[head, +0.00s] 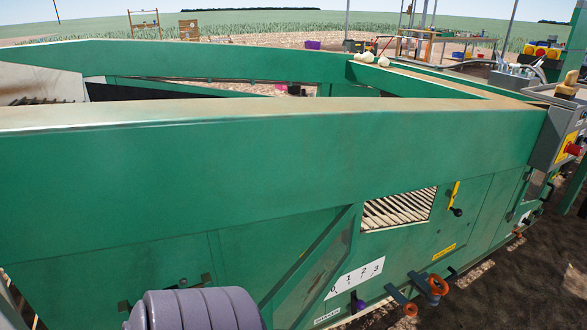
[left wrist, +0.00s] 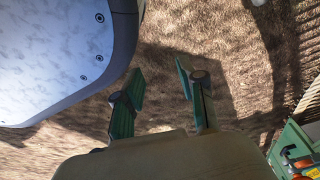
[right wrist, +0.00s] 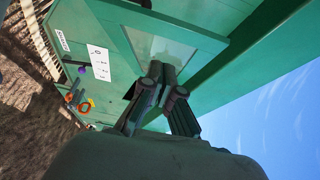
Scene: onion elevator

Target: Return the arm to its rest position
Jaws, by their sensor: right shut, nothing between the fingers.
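My left gripper (left wrist: 158,84) is open and empty in the left wrist view. Its two green-padded fingers stand apart over brown soil. My right gripper (right wrist: 166,76) is shut in the right wrist view, its fingertips together with nothing held. It points toward the green side of the onion elevator (right wrist: 210,22), near a framed pane; I cannot tell whether it touches. Neither gripper shows in the head view, where the elevator's long green side (head: 290,150) fills the middle.
The elevator side carries a 0-1-2-3 scale plate (head: 354,277), a purple knob (head: 358,305), an orange-red handwheel (head: 437,285) and a yellow lever (head: 454,193). A grey box with a red button (head: 573,149) sits at the right. Bare soil (head: 480,285) lies in front.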

